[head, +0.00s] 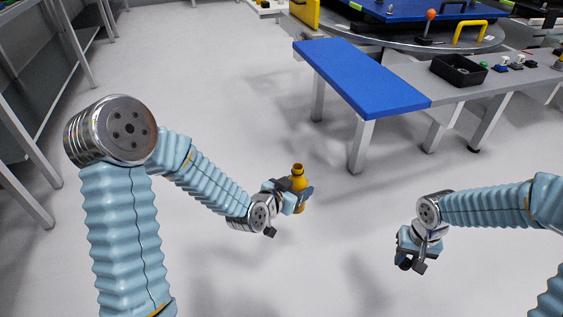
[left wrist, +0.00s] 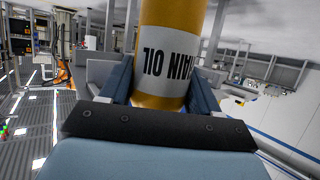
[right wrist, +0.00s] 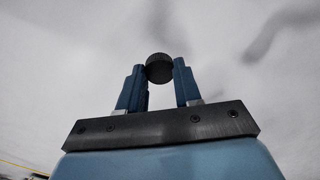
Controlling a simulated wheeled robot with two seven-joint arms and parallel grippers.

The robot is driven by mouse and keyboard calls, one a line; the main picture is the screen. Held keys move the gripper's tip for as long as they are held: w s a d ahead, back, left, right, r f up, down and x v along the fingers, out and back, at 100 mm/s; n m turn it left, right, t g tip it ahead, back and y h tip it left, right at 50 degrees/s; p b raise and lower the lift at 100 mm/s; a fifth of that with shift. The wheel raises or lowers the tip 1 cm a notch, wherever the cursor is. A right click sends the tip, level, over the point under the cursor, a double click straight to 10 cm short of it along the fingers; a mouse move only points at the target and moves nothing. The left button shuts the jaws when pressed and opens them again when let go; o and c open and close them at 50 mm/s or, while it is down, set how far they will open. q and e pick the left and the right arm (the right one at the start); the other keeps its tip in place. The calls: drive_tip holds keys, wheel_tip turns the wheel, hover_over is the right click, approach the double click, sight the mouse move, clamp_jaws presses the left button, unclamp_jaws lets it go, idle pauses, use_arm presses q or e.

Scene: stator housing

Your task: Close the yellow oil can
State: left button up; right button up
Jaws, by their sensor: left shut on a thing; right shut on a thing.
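The yellow oil can (head: 298,178) is held upright in the air by my left gripper (head: 303,194). In the left wrist view the can (left wrist: 170,50) stands between the two fingers, its white label reading "MAIN OIL". In the head view its narrow neck and top stick up above the fingers, with no black cap seen on it. My right gripper (head: 408,265) is well to the right of the can and lower in the picture. In the right wrist view its fingertips (right wrist: 159,75) are shut on a small round black cap (right wrist: 159,67).
A blue-topped table (head: 360,80) stands behind, joined to a grey bench with a black bin (head: 458,70) and small parts. Grey shelving (head: 25,110) is at the left. The floor around both grippers is clear.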

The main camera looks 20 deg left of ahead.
sight(300, 183)
use_arm(q)
drive_tip(key=s+d+f+m+g+h, duration=0.2)
drive_tip(key=s+d+f+m+h, duration=0.1)
drive_tip(key=d+f, duration=0.3)
drive_tip(key=shift+s+d+f+m+h, duration=0.3)
drive_tip(key=shift+s+d+h, duration=0.1)
drive_tip(key=shift+d, duration=0.1)
drive_tip(key=shift+r, duration=0.1)
use_arm(e)
drive_tip(key=w+a+r+n, duration=0.2)
drive_tip(key=w+a+r, duration=0.1)
drive_tip(key=a+r, duration=0.6)
drive_tip(key=w+a+r+n, duration=0.2)
drive_tip(key=a+r, duration=0.7)
drive_tip(key=a, duration=0.6)
drive_tip(key=shift+w+a, duration=0.4)
drive_tip(key=shift+w, duration=0.35)
drive_tip(key=shift+f, duration=1.95)
drive_tip(key=shift+f, duration=0.85)
